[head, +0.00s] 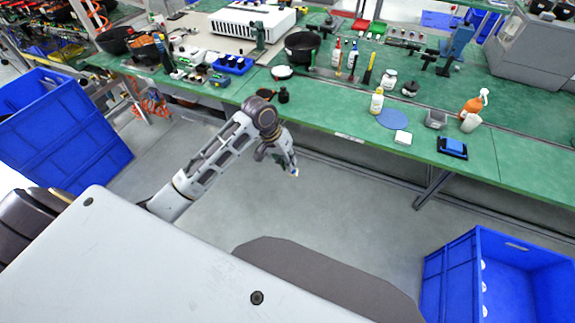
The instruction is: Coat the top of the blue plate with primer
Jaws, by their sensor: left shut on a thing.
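The blue plate (394,120) is a flat round disc lying on the green bench near its front edge. A white bottle with a yellow label and cap (376,103) stands just behind its left side; I cannot read which bottle holds primer. My left gripper (290,163) is out over the floor in front of the bench, left of the plate and well apart from it. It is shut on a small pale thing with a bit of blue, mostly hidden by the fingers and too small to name. My right gripper is not in view.
More bottles and a black bowl (302,47) are farther left. A blue crate (452,273) stands at lower right.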

